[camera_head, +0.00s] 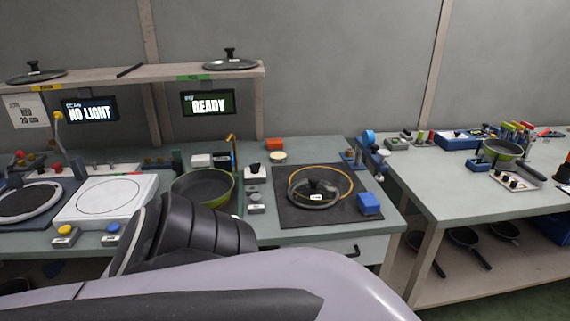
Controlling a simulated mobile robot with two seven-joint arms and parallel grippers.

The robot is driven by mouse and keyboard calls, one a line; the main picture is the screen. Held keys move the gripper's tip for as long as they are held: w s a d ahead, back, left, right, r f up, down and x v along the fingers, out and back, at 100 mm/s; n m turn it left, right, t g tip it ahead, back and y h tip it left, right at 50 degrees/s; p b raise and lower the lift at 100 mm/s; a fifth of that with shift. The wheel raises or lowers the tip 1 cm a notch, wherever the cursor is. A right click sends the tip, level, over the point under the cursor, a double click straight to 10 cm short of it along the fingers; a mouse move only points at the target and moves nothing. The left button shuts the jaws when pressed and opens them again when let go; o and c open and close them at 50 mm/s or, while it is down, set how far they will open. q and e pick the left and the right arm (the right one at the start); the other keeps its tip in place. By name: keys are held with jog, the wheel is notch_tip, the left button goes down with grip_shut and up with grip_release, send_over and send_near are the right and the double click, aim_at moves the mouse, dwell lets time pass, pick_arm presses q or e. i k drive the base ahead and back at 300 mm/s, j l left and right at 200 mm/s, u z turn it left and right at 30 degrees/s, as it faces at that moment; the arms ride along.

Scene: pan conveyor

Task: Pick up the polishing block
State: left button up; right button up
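A blue block (369,204) sits on the right front corner of a dark mat (291,214) on the bench. I cannot tell for certain which one is the polishing block; neither has a readable label. One of my arms fills the bottom of the view, in front of the bench's edge. No fingertips of either gripper show.
A green-rimmed pan (203,187) stands left of the mat, beside a small switch box (255,172). A white plate unit (107,200) is further left. A shelf (150,74) with lids hangs above. A second table (460,200) with tools and a pan is at right.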

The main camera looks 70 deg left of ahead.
aim_at(367, 202)
jog(key=u, duration=2.6)
jog(key=l+u, duration=0.25)
jog(key=u, duration=0.25)
jog(key=l+u, duration=0.25)
jog(key=u, duration=0.2)
jog(key=l+u, duration=0.25)
jog(key=k+l+u, duration=0.25)
jog(key=l, duration=0.2)
jog(key=k+l+u, duration=0.1)
jog(key=l, duration=0.3)
jog(key=k+l, duration=0.1)
jog(key=l, duration=0.25)
jog(key=k+l+u, duration=0.15)
jog(key=l, duration=0.25)
jog(key=k+l, duration=0.1)
jog(key=l, duration=0.25)
jog(key=u, duration=0.05)
